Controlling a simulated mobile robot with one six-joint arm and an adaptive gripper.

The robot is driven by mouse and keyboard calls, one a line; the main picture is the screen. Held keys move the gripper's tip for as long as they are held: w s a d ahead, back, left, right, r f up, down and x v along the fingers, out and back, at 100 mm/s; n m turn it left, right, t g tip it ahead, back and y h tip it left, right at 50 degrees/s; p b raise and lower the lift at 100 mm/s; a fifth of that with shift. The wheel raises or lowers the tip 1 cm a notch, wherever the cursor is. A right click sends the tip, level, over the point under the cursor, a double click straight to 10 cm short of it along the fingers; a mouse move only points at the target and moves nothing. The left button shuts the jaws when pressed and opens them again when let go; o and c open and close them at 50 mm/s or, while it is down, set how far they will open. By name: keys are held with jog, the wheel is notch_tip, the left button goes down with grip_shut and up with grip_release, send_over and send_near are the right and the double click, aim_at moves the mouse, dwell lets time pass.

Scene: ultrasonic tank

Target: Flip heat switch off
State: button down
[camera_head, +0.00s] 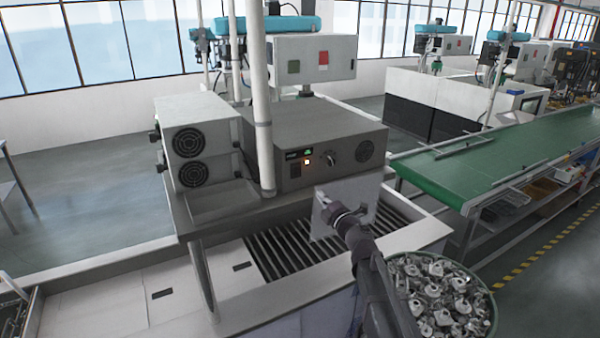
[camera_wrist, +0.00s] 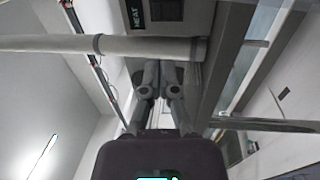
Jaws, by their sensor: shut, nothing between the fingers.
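The grey control box (camera_head: 330,140) stands over the tank, its front panel holding a small green display, an orange-lit spot (camera_head: 307,161) and a round knob (camera_head: 330,159). The heat switch cannot be made out clearly in the head view. In the wrist view, a HEAT label (camera_wrist: 139,13) sits beside a dark rectangle (camera_wrist: 167,10) that looks like the switch. My gripper (camera_wrist: 159,66) is shut and empty, apart from the panel, with its fingers pointing up toward it in the picture. In the head view my arm reaches up below and right of the panel; the fingertips are not clear there.
A white vertical pipe (camera_head: 261,100) stands just left of the panel and crosses the wrist view (camera_wrist: 50,44). A slatted tank opening (camera_head: 300,242) lies below. A bin of metal parts (camera_head: 440,295) and a green conveyor (camera_head: 490,150) are at right.

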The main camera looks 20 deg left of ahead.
aim_at(297, 168)
jog(key=p+x, duration=0.1)
jog(key=x, duration=1.3)
jog(key=shift+r+p, duration=0.1)
jog(key=shift+p, duration=0.25)
jog(key=shift+d, duration=0.1)
jog(key=shift+w+a+r, duration=0.15)
jog(key=shift+w+a, duration=0.05)
jog(key=shift+w, duration=0.05)
jog(key=shift+s+d, duration=0.15)
jog(key=shift+s+d, duration=0.3)
jog(key=shift+d, duration=0.05)
jog(key=s+d+r+p, duration=0.1)
jog(key=s+d+p, duration=0.1)
jog(key=s+d, duration=0.6)
jog(key=shift+s+d+r, duration=0.2)
jog(key=shift+d+r, duration=0.15)
jog(key=shift+d, duration=0.5)
